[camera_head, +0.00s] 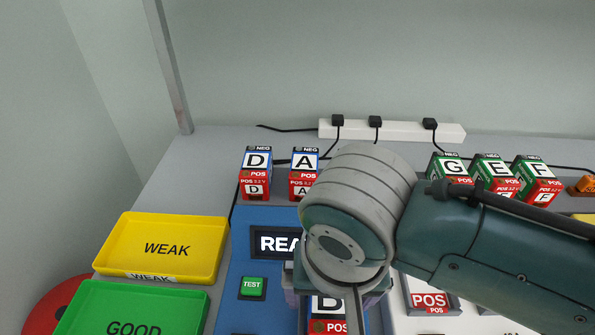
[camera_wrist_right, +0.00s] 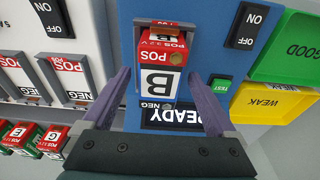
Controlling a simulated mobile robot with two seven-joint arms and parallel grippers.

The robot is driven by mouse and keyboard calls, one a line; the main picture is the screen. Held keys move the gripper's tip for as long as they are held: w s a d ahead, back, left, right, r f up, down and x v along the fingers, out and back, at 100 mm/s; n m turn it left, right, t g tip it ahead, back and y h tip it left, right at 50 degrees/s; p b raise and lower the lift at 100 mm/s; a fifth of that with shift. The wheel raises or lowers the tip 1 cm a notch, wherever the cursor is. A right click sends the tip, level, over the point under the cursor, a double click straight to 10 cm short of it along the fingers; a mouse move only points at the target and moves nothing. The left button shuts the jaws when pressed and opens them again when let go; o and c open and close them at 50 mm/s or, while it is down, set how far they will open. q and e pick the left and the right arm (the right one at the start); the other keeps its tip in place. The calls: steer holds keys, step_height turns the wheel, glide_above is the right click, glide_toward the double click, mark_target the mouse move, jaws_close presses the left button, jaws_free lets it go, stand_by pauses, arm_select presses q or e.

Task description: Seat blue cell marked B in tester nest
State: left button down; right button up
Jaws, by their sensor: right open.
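The cell marked B (camera_wrist_right: 161,80) lies between the grey side walls of the tester nest (camera_wrist_right: 140,42) on the blue tester (camera_wrist_right: 205,45). Its NEG end faces my right gripper and its red POS end faces away. Whether it is fully down I cannot tell. The cell also shows partly in the head view (camera_head: 326,304), under my right wrist. My right gripper (camera_wrist_right: 160,78) is open, its two purple fingers on either side of the cell with visible gaps. The display (camera_wrist_right: 180,117) reads READY. My left gripper is not in view.
Cells D (camera_head: 257,162) and A (camera_head: 304,160) stand behind the tester; cells G, E (camera_head: 496,168) and F stand at the right. Yellow WEAK (camera_head: 165,248) and green GOOD (camera_head: 130,320) trays are at left. A power strip (camera_head: 395,131) with cables runs along the back.

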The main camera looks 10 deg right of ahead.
step_height(320, 180, up, 11)
steer(key=s+p, duration=0.2)
steer(key=p, duration=0.1)
steer(key=n+y, duration=0.2)
glide_toward(330, 314)
steer(key=s+a+r, duration=0.1)
steer(key=s+r, duration=0.1)
steer(key=s, duration=0.1)
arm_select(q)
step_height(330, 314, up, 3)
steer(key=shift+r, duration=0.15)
arm_select(e)
steer(key=s+d+r+n+t+h, duration=0.1)
steer(key=s+d+n, duration=0.2)
steer(key=s+d, duration=0.3)
steer(key=d, duration=0.3)
steer(key=shift+d+r+t, duration=0.25)
steer(key=shift+t, duration=0.15)
